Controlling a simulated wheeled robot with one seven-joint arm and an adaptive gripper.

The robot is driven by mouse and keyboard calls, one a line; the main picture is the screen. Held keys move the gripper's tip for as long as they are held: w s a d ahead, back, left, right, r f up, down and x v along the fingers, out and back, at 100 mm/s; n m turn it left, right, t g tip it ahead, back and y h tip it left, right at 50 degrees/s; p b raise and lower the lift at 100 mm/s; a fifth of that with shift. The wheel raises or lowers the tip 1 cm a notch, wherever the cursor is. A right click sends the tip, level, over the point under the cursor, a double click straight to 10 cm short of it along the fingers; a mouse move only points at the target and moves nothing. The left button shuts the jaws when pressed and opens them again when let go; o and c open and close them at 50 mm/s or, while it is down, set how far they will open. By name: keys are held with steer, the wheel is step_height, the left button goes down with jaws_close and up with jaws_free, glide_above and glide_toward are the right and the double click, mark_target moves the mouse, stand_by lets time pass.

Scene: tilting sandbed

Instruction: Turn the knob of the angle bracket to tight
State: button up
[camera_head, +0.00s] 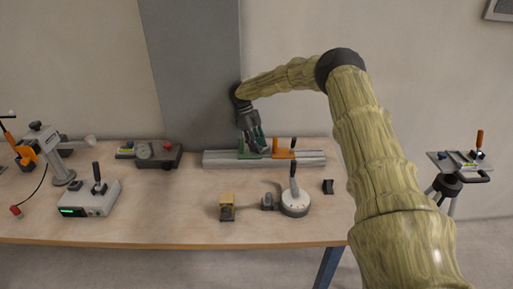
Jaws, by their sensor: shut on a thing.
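A long grey rail (313,158) lies along the back of the table. On it stand a green block (246,154) and an orange block (283,153) with a dark upright lever. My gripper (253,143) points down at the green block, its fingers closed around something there. The part between the fingers is mostly hidden by them. I cannot tell for certain which part is the angle bracket's knob, nor how far it is turned.
A box with a green display (89,199) is at left. A grey panel rises behind the rail. A tripod (447,185) stands right.

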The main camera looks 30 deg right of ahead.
steer(key=shift+w+d+m+y+b, duration=0.1)
steer(key=shift+m+y+b, duration=0.1)
steer(key=shift+m, duration=0.4)
steer(key=shift+w+d+m+y+b, duration=0.1)
steer(key=shift+m+y+b, duration=0.1)
steer(key=shift+m, duration=0.4)
steer(key=shift+c, duration=0.3)
steer(key=shift+s+m, duration=0.15)
steer(key=shift+m, duration=0.25)
steer(key=o, duration=1.1)
steer(key=shift+s+d+f, duration=0.1)
steer(key=shift+d, duration=0.05)
steer(key=shift+c, duration=0.2)
steer(key=shift+a, duration=0.2)
steer(key=v, duration=1.2)
steer(key=shift+w+d, duration=0.2)
